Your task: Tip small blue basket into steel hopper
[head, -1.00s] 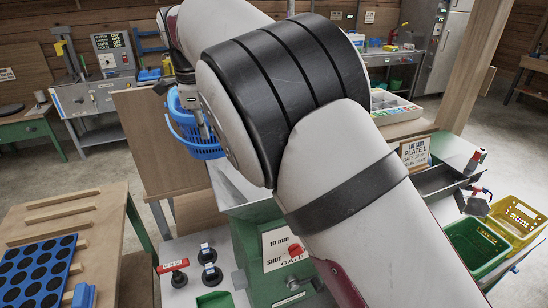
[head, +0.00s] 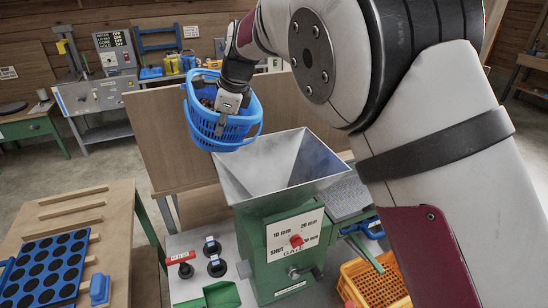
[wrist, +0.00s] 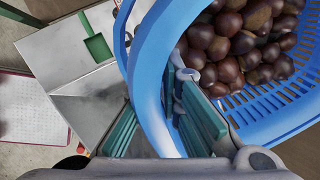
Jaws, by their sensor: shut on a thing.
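The small blue basket (head: 228,132) hangs in the air just left of and above the steel hopper (head: 268,178). It looks close to upright and holds brown chestnuts (wrist: 250,42), which show in the wrist view. My gripper (head: 222,122) is shut on the basket's rim or handle; which of the two I cannot tell. The wrist view shows my fingers (wrist: 184,85) against the blue plastic (wrist: 150,70). The hopper's sloping steel wall (wrist: 95,110) shows left of the basket there. The hopper looks empty where I can see inside.
The hopper's green stand carries a gate dial plate (head: 294,240). A control panel with a red-handled switch (head: 180,258) stands in front. A wooden board (head: 165,125) rises behind the basket. A table with a blue dotted tray (head: 45,270) is at left, an orange crate (head: 375,285) at right.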

